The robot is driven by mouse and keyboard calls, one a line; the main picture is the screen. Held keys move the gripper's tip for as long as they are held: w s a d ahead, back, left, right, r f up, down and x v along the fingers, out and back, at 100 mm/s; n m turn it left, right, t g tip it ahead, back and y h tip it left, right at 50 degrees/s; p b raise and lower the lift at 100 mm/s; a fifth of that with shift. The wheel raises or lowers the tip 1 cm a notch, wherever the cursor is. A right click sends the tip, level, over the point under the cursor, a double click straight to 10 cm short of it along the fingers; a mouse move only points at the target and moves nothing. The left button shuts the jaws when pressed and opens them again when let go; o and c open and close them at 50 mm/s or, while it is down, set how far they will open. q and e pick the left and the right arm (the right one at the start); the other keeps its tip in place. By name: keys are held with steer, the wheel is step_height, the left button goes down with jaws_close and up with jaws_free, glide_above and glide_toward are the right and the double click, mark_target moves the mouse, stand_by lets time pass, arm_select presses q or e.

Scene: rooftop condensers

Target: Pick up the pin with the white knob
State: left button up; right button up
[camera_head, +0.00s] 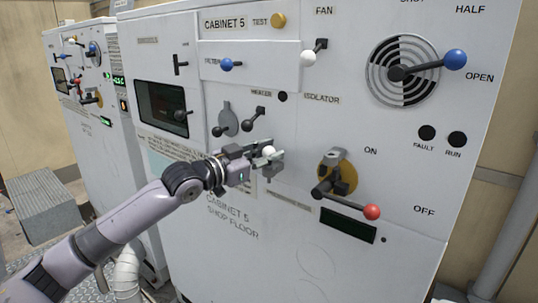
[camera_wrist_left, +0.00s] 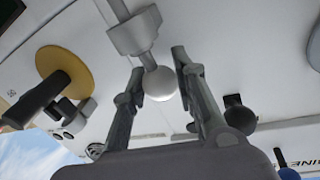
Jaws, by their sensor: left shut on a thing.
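The pin's white knob (camera_head: 268,151) shows between the fingers of my left gripper (camera_head: 270,157), low on the middle of the cabinet front. In the left wrist view the white knob (camera_wrist_left: 160,83) is a round ball at the end of a grey rod with a thick grey collar (camera_wrist_left: 134,34). My left gripper (camera_wrist_left: 160,66) has one finger on each side of the knob and is shut on it. In the head view the fingers hide most of the pin. My right gripper is in neither view.
Close by are a red-knobbed lever (camera_head: 371,212) on a yellow disc to the right and a black-knobbed lever (camera_head: 249,123) above. A white-knobbed fan lever (camera_head: 308,58) and a blue-knobbed lever (camera_head: 454,60) sit higher. A second cabinet (camera_head: 74,130) stands at left.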

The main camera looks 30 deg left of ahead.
arm_select(q)
jaws_close()
steer(key=shift+r, duration=0.15)
step_height(320, 180, up, 7)
steer(key=shift+f+b, duration=0.2)
steer(key=shift+b, duration=0.3)
steer(key=shift+s+a+f+b, duration=0.1)
steer(key=shift+s+a+b, duration=0.1)
steer(key=shift+b, duration=0.2)
steer(key=b+v, duration=1.5)
steer(key=v, duration=0.3)
steer(key=shift+w+d+r+p, duration=0.1)
steer(key=shift+r+p, duration=0.85)
steer(key=shift+r, duration=0.4)
steer(key=shift+w+d+r+p, duration=0.1)
steer(key=shift+d+r+p, duration=0.05)
steer(key=shift+r+p, duration=1.05)
steer(key=shift+r, duration=0.25)
